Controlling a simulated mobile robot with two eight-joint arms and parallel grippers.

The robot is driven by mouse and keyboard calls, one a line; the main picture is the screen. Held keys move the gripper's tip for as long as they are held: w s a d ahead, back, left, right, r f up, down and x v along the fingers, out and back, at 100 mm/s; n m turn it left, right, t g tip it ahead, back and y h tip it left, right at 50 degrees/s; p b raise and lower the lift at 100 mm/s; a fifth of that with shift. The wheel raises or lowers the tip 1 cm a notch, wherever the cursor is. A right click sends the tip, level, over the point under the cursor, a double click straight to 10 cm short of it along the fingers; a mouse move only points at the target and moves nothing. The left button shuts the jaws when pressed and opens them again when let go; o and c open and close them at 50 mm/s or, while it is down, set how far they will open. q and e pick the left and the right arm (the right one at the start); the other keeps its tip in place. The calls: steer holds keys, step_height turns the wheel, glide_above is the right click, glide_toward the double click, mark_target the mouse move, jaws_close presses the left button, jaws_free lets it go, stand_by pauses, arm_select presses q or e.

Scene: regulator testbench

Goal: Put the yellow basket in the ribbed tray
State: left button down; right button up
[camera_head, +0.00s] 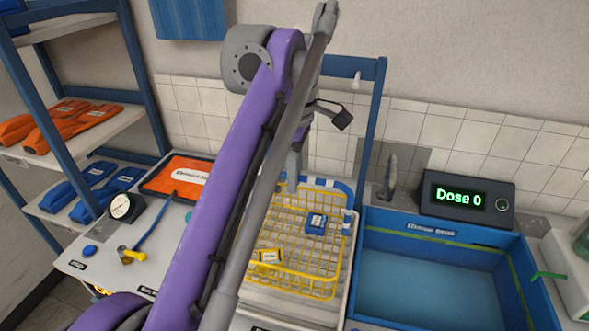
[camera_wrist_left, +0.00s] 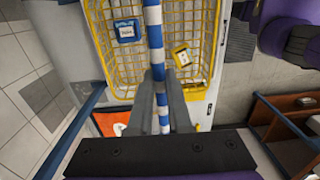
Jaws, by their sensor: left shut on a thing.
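The yellow basket (camera_head: 318,250) is a wire basket with a blue-and-white striped handle (camera_wrist_left: 153,35). It holds a blue box (camera_head: 316,223) and a yellow box (camera_head: 268,256). My left gripper (camera_head: 292,184) is shut on the handle; in the left wrist view its fingers (camera_wrist_left: 157,78) close around the stripes. The pale ribbed tray (camera_head: 290,306) shows below and in front of the basket. The basket is over the tray, but I cannot tell whether it rests on it. My purple arm hides the basket's left side. My right gripper is not in view.
The blue sink (camera_head: 430,283) lies right of the tray, with a faucet (camera_head: 390,178) and a display reading "Dose 0" (camera_head: 465,199) behind it. A gauge (camera_head: 124,206) and an orange panel (camera_head: 178,178) are left. A blue post (camera_head: 372,120) stands behind.

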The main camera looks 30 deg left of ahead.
arm_select(q)
steer(key=shift+f+b, duration=0.45)
steer(key=shift+f, duration=1.4)
steer(key=c, duration=0.8)
jaws_free()
steer(key=shift+c, duration=0.2)
step_height(320, 180, up, 12)
steer(key=p, duration=0.5)
steer(key=shift+w, duration=0.15)
